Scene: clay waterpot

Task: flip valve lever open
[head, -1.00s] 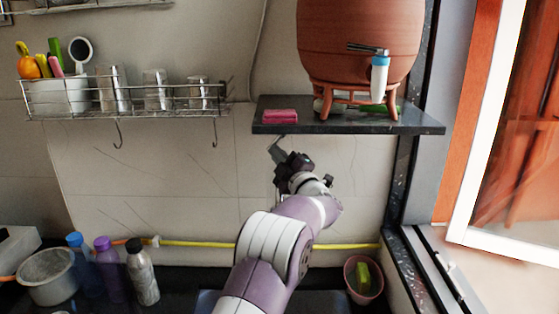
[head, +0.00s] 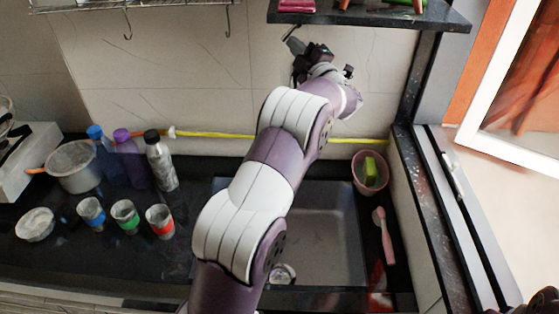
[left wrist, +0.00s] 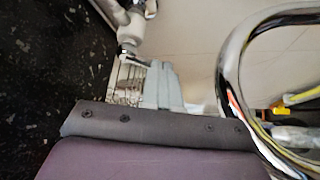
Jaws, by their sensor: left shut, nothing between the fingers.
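The clay waterpot's body, valve and lever are out of the head view, above its top edge. Only the clay feet of its stand (head: 418,5) show, on the dark shelf (head: 440,17). My left gripper (head: 291,34) is shut and empty, just below the shelf's left part, in front of the tiled wall. Its grey fingertips (left wrist: 160,82) are together in the left wrist view. A pale fitting with a metal end (left wrist: 130,30) shows beyond them; I cannot tell what it belongs to. My right gripper is not in view.
A pink sponge (head: 297,5) lies on the shelf. Below are the sink (head: 330,225), a pink cup (head: 369,173), and bottles (head: 160,160). The window frame (head: 425,95) bounds the right.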

